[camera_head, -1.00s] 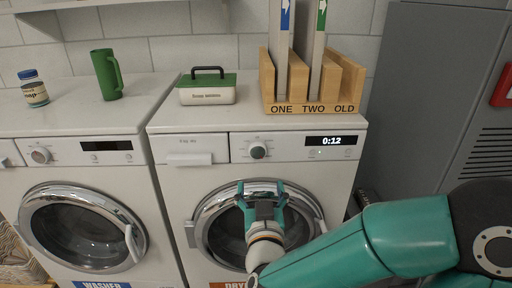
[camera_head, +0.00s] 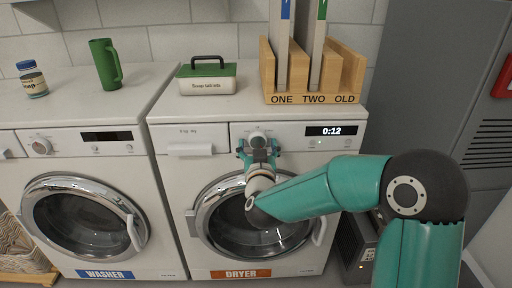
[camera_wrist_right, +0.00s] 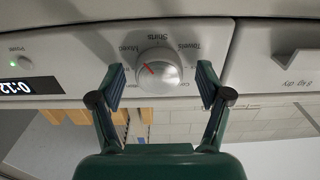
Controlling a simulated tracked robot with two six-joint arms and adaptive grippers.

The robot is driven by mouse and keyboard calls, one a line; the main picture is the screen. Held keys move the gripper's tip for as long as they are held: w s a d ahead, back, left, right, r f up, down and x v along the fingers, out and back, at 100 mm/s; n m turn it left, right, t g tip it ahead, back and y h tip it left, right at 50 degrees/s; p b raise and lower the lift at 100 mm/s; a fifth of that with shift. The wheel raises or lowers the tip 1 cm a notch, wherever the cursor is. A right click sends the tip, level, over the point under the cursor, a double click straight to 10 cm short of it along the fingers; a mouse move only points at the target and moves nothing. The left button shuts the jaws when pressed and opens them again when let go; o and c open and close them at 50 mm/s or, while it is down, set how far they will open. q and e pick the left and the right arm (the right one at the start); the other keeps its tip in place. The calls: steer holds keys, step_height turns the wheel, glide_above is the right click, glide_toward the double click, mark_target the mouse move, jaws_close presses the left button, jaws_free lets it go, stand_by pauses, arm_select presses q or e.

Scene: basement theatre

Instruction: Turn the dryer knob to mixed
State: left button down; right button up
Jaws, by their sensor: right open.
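The dryer knob (camera_head: 257,138) is a round silver dial on the front panel of the dryer (camera_head: 170,222). In the right wrist view the knob (camera_wrist_right: 160,75) shows a red mark pointing up and left, roughly toward the label Mixed (camera_wrist_right: 130,50). Shirts and Towels are printed further round the dial. My right gripper (camera_head: 258,150) is in front of the knob, its open fingers on either side. In the wrist view gaps show between the fingers and the knob, so they appear not to touch it. My left gripper is out of view.
The washer (camera_head: 75,163) stands left of the dryer. On top are a green mug (camera_head: 104,65), a jar (camera_head: 32,80), a soap tablets box (camera_head: 207,84) and a wooden rack (camera_head: 352,70) with panels. The dryer's display (camera_head: 331,131) reads 0:12. A grey cabinet (camera_head: 430,80) stands at right.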

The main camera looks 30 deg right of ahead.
steer(key=c, duration=1.2)
steer(key=shift+o, duration=0.2)
steer(key=shift+r+n+p, duration=0.1)
steer(key=shift+n+p, duration=0.35)
steer(key=shift+n, duration=0.75)
steer(key=o, duration=1.2)
steer(key=shift+c, duration=0.2)
